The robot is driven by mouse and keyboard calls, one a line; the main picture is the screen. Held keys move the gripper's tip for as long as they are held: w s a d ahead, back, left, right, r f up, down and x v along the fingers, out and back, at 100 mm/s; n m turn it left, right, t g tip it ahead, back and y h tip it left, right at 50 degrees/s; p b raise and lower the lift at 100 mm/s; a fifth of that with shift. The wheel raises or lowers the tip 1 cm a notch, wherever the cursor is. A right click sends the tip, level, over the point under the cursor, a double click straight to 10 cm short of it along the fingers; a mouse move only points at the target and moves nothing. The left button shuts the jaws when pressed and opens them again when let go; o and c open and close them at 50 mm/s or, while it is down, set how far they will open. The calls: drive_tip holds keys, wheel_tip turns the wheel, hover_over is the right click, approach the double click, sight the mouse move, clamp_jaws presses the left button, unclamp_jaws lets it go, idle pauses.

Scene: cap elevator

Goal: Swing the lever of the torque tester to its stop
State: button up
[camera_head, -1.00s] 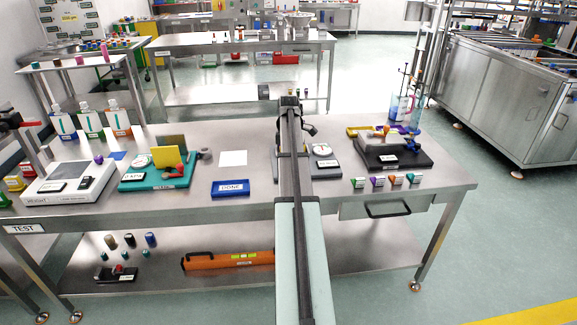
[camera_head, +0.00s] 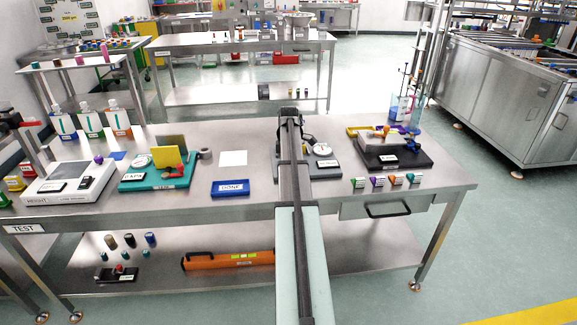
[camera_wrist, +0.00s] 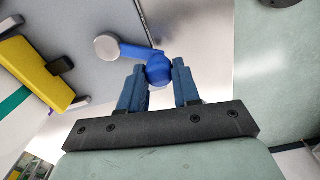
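The torque tester seems to be the grey station with a round dial (camera_head: 322,149) in the middle of the bench, partly hidden behind my arm in the head view. Its blue lever (camera_wrist: 132,51) shows in the wrist view, running from a round silver hub (camera_wrist: 107,47) to a blue ball knob (camera_wrist: 158,73). My gripper (camera_wrist: 160,66) has one finger on each side of the knob, with no clear gap on either side, so it looks shut on it. In the head view my arm hides the lever and fingers.
A teal station with a yellow plate (camera_head: 166,156) and a blue tray (camera_head: 231,188) stand to the left. A black station (camera_head: 405,158) stands to the right, with several small labelled blocks in front. In the wrist view a yellow block (camera_wrist: 30,73) lies left of the lever.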

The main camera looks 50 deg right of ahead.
clamp_jaws()
drive_tip(key=shift+w, duration=0.1)
idle(0.3)
drive_tip(key=m, duration=0.1)
drive_tip(key=w+m, duration=0.1)
drive_tip(key=shift+w+a+m, duration=0.1)
drive_tip(key=shift+w+m, duration=0.15)
drive_tip(key=shift+m, duration=0.15)
drive_tip(key=w+m, duration=0.1)
drive_tip(key=m, duration=0.1)
drive_tip(key=shift+w+m, duration=0.3)
drive_tip(key=w+m, duration=0.1)
drive_tip(key=d+m, duration=0.1)
drive_tip(key=m, duration=0.1)
drive_tip(key=shift+w+m, duration=0.3)
drive_tip(key=shift+w, duration=0.1)
drive_tip(key=shift+w+d+m, duration=0.3)
drive_tip(key=shift+m, duration=0.45)
drive_tip(key=shift+w+d+m, duration=0.3)
drive_tip(key=shift+m, duration=0.45)
